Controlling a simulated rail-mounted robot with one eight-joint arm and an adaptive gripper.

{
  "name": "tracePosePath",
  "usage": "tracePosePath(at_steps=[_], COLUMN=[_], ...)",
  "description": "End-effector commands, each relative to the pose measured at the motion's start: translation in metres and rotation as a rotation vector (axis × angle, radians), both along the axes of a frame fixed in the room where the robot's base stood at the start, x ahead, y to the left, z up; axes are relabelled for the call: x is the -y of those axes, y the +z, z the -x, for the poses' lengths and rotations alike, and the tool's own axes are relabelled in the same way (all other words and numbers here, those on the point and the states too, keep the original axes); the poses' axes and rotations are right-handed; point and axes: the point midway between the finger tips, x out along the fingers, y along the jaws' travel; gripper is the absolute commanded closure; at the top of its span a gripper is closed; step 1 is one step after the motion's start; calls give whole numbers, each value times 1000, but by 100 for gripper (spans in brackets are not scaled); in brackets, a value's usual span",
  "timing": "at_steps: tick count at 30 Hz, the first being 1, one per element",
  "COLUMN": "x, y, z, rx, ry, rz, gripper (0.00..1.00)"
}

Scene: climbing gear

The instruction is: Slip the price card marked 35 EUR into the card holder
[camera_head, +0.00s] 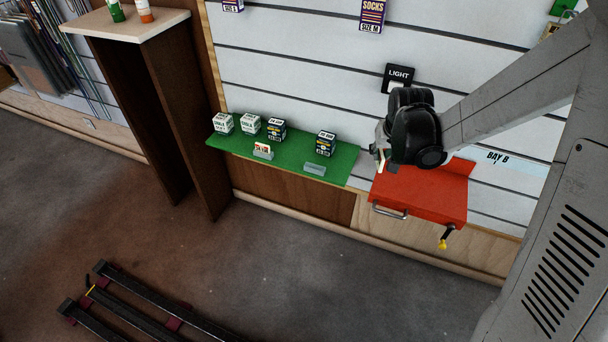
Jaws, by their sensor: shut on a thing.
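My gripper (377,160) is above the red tray (422,190), to the right of the green shelf. It is shut on a small pale card (381,163) with a bit of red on it; its print cannot be read from here. A grey card holder (315,169) stands at the front edge of the green shelf (345,165), before a dark box, with no card visible in it. Another card holder (263,155) further left has a white and red card (262,147) standing in it. My gripper is apart from both holders.
Two white-green boxes (223,123) and two dark boxes (326,143) stand on the green shelf behind the holders. A black LIGHT sign (399,77) is on the slatted wall. A brown cabinet (185,120) stands left.

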Motion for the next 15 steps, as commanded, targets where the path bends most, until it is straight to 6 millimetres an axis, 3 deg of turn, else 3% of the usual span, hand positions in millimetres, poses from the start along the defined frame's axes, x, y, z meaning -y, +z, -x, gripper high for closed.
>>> tracePosePath(at_steps=[15], x=[-4], y=[0], z=[-2], rx=[0], ry=[20], rz=[0], gripper=[100])
